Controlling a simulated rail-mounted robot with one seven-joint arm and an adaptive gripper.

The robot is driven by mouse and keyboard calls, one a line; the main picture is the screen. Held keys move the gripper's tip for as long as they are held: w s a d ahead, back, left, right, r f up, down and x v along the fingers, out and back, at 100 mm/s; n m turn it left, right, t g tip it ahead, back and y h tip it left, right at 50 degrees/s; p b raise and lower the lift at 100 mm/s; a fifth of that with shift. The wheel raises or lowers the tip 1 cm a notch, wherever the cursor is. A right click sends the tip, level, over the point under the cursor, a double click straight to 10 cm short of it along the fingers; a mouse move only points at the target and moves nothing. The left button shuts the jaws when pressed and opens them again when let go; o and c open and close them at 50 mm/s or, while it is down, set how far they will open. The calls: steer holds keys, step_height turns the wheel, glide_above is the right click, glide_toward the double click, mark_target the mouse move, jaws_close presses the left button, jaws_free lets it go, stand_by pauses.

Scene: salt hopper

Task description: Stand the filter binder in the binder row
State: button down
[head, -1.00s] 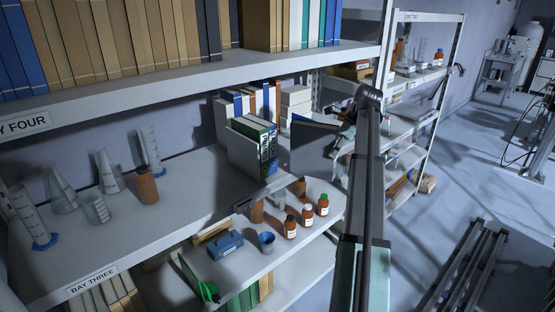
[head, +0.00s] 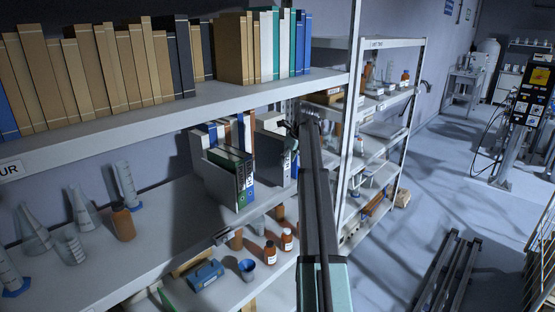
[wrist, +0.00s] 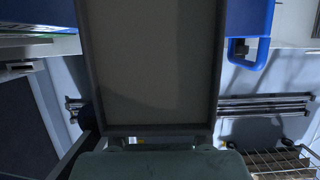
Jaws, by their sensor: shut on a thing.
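The filter binder appears to be the dark grey binder (head: 271,150) in the head view, held upright with a pale label on its spine side. It is just right of the binder row, close beside the holder (head: 222,180) with green and blue binders; I cannot tell whether they touch. In the wrist view a large pale panel with dark edges (wrist: 150,60), apparently the held binder, fills the middle. My gripper (wrist: 160,142) is shut at its near edge. My arm hides most of the gripper in the head view, and the binder's base is unclear.
Brown bottles (head: 270,253), a blue cup (head: 246,269) and a blue box (head: 205,275) stand in front on the lower level. Glassware (head: 78,212) stands left on the shelf. The upper shelf (head: 200,103) full of books hangs above.

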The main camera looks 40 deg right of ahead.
mark_target(278, 161)
steer(key=w, duration=0.1)
steer(key=w+p, duration=0.1)
steer(key=w, duration=0.1)
steer(key=w+a, duration=0.1)
steer(key=w, duration=0.1)
steer(key=shift+w, duration=0.15)
steer(key=shift+f+p, duration=1.35)
steer(key=shift+f, duration=0.35)
steer(key=c, duration=0.6)
jaws_free()
steer(key=shift+f, duration=0.1)
steer(key=shift+o, duration=0.2)
steer(key=shift+d+r, duration=0.1)
steer(key=shift+r, duration=0.1)
steer(key=b+v, duration=0.5)
steer(key=v, duration=0.7)
